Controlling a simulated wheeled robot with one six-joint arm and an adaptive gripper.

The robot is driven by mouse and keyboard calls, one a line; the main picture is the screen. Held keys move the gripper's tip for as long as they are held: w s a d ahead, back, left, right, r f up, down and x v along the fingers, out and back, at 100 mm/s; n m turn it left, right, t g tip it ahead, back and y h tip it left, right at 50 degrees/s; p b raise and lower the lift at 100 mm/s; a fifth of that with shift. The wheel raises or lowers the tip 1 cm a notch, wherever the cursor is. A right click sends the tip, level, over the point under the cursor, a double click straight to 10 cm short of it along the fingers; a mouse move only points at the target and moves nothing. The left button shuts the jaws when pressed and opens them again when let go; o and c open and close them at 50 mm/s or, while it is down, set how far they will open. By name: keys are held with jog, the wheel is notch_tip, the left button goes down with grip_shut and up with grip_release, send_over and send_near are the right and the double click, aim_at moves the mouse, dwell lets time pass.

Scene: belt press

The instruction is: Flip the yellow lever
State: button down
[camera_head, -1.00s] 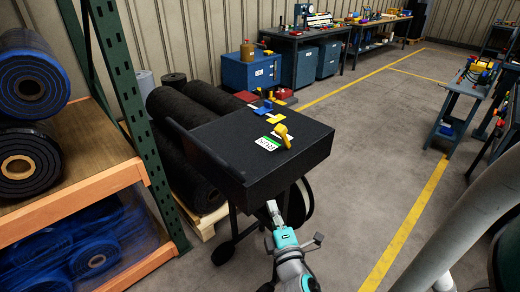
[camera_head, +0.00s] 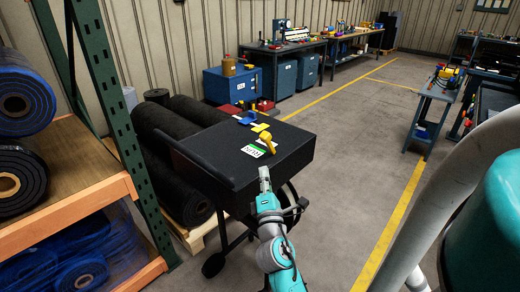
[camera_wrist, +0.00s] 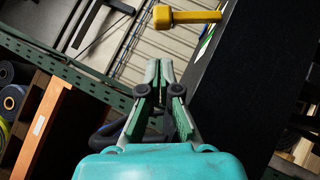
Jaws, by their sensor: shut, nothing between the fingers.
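The yellow lever (camera_head: 265,138) stands on top of a black box-like cart (camera_head: 215,148), behind a white and green label (camera_head: 255,149). In the wrist view the yellow lever (camera_wrist: 185,17) shows at the top, its thick end to the left and its thin stem reaching the dark cart panel on the right. My gripper (camera_head: 264,176) is in front of the cart's front edge, apart from the lever. In the wrist view my gripper (camera_wrist: 159,66) has its fingertips together, with nothing between them, below the lever in the picture.
A shelf (camera_head: 75,222) with dark and blue rolls stands on the left. Black rolls (camera_head: 165,130) lie behind the cart. Smaller blue and yellow pieces (camera_head: 255,122) are at the cart's far edge. Open floor (camera_head: 350,150) lies to the right, with workbenches (camera_head: 290,55) beyond.

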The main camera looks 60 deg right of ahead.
aim_at(263, 140)
jog(key=x, duration=1)
jog(key=shift+s, duration=0.1)
dwell(0.3)
jog(key=shift+s+d+r+m+g+y, duration=0.15)
jog(key=shift+d+r+m+g, duration=0.15)
jog(key=shift+r+m+g, duration=0.15)
jog(key=shift+d+r+m+g+y, duration=0.15)
jog(key=shift+d+r+m+g, duration=0.15)
jog(key=shift+m, duration=0.25)
jog(key=s+d+r+m+g+y, duration=0.2)
jog(key=d+m+y, duration=0.3)
jog(key=d, duration=0.3)
jog(key=shift+d+r+m+g, duration=0.2)
jog(key=shift+r+m+g, duration=0.05)
jog(key=shift+m+g, duration=0.2)
jog(key=shift+s, duration=0.1)
